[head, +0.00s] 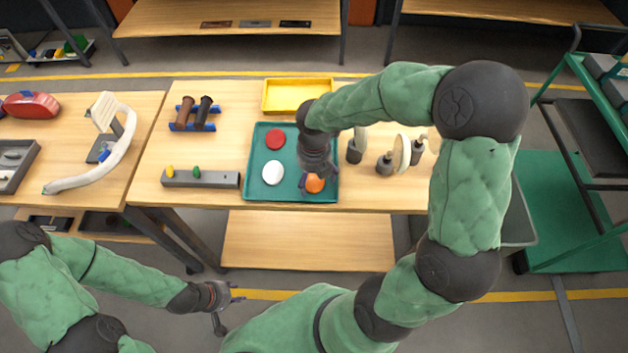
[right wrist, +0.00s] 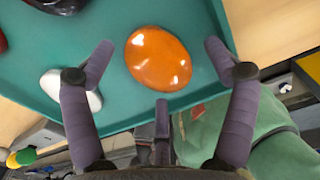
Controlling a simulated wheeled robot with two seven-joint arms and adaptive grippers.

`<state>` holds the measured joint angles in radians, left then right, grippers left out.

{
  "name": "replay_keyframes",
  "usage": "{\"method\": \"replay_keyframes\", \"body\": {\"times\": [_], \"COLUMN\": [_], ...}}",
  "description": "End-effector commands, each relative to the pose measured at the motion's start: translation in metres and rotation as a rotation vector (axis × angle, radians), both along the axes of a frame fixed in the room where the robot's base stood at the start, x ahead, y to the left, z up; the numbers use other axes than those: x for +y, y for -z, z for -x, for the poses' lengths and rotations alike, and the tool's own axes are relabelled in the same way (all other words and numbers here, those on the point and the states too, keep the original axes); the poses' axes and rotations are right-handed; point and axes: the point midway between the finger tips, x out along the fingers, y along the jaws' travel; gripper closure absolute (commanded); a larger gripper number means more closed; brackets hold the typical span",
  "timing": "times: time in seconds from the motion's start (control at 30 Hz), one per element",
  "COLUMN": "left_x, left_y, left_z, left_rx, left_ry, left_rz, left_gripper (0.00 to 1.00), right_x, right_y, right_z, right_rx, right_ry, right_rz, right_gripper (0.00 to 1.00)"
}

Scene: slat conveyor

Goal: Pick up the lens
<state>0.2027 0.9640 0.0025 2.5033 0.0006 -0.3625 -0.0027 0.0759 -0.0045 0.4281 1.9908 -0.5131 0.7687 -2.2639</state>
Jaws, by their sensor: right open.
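An orange lens (head: 315,184) lies near the front right corner of the teal tray (head: 254,158). In the right wrist view the orange lens (right wrist: 158,58) is a glossy oval between and ahead of my fingertips. A red lens (head: 275,139) and a white lens (head: 273,173) lie on the same tray; the white one (right wrist: 92,98) is partly hidden behind a finger. My right gripper (head: 311,181) is open over the orange lens, with nothing held. My left gripper (head: 228,308) is open and empty, low in front of the table.
A yellow tray (head: 298,94) stands behind the teal tray. A grey bar with coloured pegs (head: 215,179) is to the left, with two dark rolls (head: 195,112) behind it. Several stands with pale discs (head: 402,152) are to the right.

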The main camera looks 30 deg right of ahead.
Motion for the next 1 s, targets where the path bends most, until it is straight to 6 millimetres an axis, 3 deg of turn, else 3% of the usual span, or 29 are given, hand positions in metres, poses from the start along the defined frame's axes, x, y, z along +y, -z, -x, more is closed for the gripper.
{"method": "replay_keyframes", "body": {"times": [0.07, 0.23, 0.67, 0.93, 1.0], "left_x": [0.000, 0.000, 0.000, 0.000, 0.000], "left_y": [-0.001, 0.000, -0.002, -0.013, -0.017], "left_z": [0.000, 0.000, 0.000, 0.000, 0.000], "left_rx": [0.000, 0.000, 0.000, 0.000, 0.000], "left_ry": [0.000, 0.000, 0.000, 0.000, 0.000], "left_rz": [0.000, 0.000, 0.000, 0.000, 0.000], "left_gripper": [0.60, 0.60, 0.60, 0.60, 0.60], "right_x": [0.000, 0.000, 0.000, 0.000, 0.009], "right_y": [-0.001, -0.001, -0.005, -0.034, -0.044], "right_z": [0.000, 0.000, 0.000, -0.001, -0.002], "right_rx": [0.000, 0.000, -0.001, -0.004, -0.003], "right_ry": [0.000, 0.000, 0.000, 0.000, -0.004], "right_rz": [0.000, 0.000, 0.001, 0.000, 0.001], "right_gripper": [0.19, 0.65, 0.65, 0.65, 0.65]}}
